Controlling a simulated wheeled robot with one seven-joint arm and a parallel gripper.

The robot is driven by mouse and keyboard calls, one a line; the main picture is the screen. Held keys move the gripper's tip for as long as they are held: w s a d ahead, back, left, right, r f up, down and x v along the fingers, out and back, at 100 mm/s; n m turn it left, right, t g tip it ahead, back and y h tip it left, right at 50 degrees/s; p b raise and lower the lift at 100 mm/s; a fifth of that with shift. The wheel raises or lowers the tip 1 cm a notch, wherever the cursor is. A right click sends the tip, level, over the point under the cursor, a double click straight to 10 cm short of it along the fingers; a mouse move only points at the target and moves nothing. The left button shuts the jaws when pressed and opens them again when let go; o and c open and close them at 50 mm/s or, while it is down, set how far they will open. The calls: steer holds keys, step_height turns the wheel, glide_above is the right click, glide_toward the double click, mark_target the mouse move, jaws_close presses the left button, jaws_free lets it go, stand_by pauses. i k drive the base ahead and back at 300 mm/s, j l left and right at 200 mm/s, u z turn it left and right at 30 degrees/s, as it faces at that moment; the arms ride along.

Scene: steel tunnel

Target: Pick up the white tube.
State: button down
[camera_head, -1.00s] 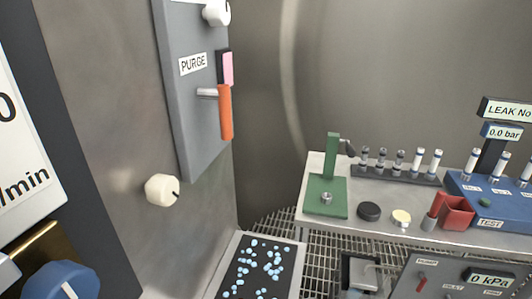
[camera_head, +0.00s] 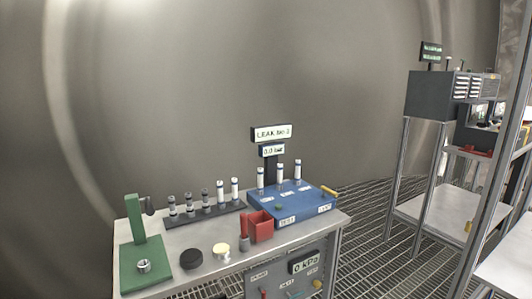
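Several small upright tubes stand on the bench (camera_head: 215,285). More white tubes (camera_head: 280,175) stand on the blue test box (camera_head: 295,205). I cannot tell which one is the task's white tube. My gripper is not in view.
A green stand (camera_head: 140,250), black disc (camera_head: 191,259), cream-topped piece (camera_head: 221,250) and red open box (camera_head: 261,226) sit along the bench front. A leak display (camera_head: 271,133) rises behind the blue box. Right, metal shelving (camera_head: 440,205) stands beyond open grated floor (camera_head: 370,240).

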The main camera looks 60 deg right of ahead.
mark_target(298, 164)
steer(key=z, duration=1.45)
